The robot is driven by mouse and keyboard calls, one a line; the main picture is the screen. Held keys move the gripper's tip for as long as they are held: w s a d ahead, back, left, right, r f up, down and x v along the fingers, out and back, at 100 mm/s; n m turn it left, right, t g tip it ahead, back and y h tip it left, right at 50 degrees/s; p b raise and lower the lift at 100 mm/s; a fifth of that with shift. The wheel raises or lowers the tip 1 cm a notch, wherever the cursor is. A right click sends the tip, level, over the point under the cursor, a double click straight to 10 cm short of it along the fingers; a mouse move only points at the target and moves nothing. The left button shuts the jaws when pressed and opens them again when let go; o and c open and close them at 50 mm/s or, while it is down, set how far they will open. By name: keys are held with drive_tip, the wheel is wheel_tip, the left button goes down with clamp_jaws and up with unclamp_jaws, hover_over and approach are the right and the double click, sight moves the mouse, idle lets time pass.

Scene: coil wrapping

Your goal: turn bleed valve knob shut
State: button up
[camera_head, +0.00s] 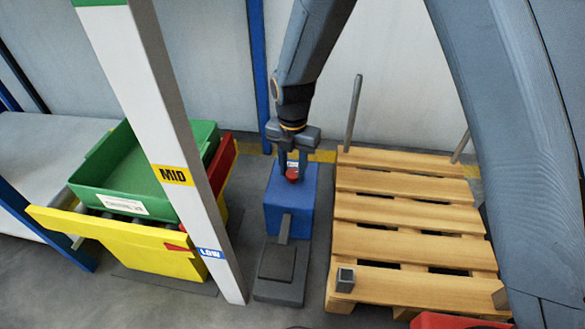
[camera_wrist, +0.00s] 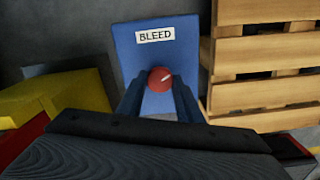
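The bleed valve is a blue box (camera_head: 285,213) on the floor, with a round red knob (camera_head: 292,174) on its face. In the wrist view the blue face (camera_wrist: 131,54) carries a white "BLEED" label (camera_wrist: 154,35) above the red knob (camera_wrist: 161,79). A white line on the knob slants up to the right. My gripper (camera_head: 292,166) reaches down in front of the box. In the wrist view its fingers (camera_wrist: 159,86) stand apart, one on each side of the knob, with slim gaps visible. The fingertips' exact depth relative to the knob is unclear.
A wooden pallet (camera_head: 390,241) with upright posts lies right of the valve. A dark pedal-like block (camera_head: 283,264) sits in front of it. A white post (camera_head: 137,70), yellow stand (camera_head: 148,253) and green bin (camera_head: 130,172) are at left. The wall is behind.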

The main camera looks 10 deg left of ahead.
drive_tip(key=shift+r+m+p, duration=0.15)
drive_tip(key=shift+m+p, duration=0.15)
drive_tip(key=shift+p, duration=0.35)
drive_tip(key=m+p, duration=0.2)
drive_tip(key=p, duration=0.1)
drive_tip(key=shift+r, duration=0.1)
drive_tip(key=m+p, duration=0.2)
drive_tip(key=p, duration=0.2)
drive_tip(key=shift+m, duration=0.3)
drive_tip(key=m+p, duration=0.3)
drive_tip(key=p, duration=0.1)
drive_tip(key=shift+m, duration=0.3)
drive_tip(key=m+p, duration=0.3)
drive_tip(key=shift+m, duration=0.3)
drive_tip(key=m+p, duration=0.3)
drive_tip(key=m, duration=0.2)
drive_tip(key=shift+m+p, duration=0.3)
drive_tip(key=shift+p, duration=0.05)
drive_tip(key=m+p, duration=0.1)
drive_tip(key=m, duration=0.2)
drive_tip(key=m+p, duration=0.1)
drive_tip(key=m, duration=0.1)
drive_tip(key=shift+f+m, duration=0.2)
drive_tip(key=shift+m, duration=0.2)
